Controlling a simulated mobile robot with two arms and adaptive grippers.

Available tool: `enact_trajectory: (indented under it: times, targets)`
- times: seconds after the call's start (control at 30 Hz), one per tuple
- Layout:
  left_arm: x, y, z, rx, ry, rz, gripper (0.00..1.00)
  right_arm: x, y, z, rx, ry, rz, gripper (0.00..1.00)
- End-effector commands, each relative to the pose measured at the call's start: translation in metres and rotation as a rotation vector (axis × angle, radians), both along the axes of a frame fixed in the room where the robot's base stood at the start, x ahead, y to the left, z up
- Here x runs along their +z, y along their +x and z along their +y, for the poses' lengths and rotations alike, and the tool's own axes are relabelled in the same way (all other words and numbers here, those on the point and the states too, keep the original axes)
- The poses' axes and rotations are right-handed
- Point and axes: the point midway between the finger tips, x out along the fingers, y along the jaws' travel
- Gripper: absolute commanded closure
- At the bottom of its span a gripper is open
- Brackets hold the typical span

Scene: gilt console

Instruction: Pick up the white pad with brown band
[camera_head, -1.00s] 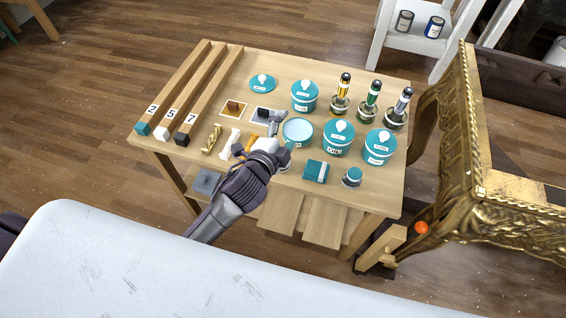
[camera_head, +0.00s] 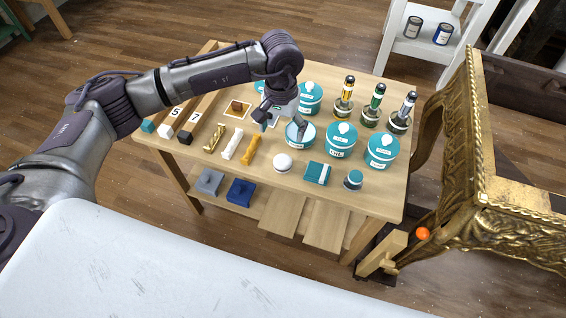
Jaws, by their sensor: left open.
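The white pad with brown band (camera_head: 283,162) is a small round white piece near the front of the wooden table (camera_head: 240,188), between an orange-gold rolled piece (camera_head: 252,150) and a teal box with a white stripe (camera_head: 317,172). Its band is too small to make out clearly. My left gripper (camera_head: 283,126) is open and empty, pointing down above the middle of the table, behind the pad and apart from it in the picture. One finger overlaps the open teal tub (camera_head: 300,134); I cannot tell whether it touches. My right gripper is not in view.
Teal tubs (camera_head: 341,140) and bottles (camera_head: 370,118) crowd the table's right side. A small teal-lidded jar (camera_head: 353,180) stands at front right. Gold (camera_head: 214,139) and white (camera_head: 232,143) rolls lie left. A gilt console (camera_head: 480,175) stands right; a white surface (camera_head: 150,270) fills the foreground.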

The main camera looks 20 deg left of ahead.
Motion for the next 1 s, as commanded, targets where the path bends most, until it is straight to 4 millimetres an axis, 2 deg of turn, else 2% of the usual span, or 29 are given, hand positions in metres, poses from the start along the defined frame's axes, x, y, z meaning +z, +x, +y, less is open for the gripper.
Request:
enact_trajectory:
  times: [0.4,0.67,0.9,1.0]
  targets:
    - [-0.071,-0.001,0.001,-0.004,0.008,0.005,0.16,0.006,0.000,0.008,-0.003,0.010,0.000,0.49]
    - [-0.091,-0.001,0.000,-0.003,0.007,0.004,0.16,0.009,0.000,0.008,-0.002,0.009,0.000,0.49]
    - [-0.126,-0.002,-0.003,-0.003,0.007,0.005,0.16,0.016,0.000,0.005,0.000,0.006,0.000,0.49]
    - [-0.134,-0.001,-0.002,-0.003,0.006,0.003,0.16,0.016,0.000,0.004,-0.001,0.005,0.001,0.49]
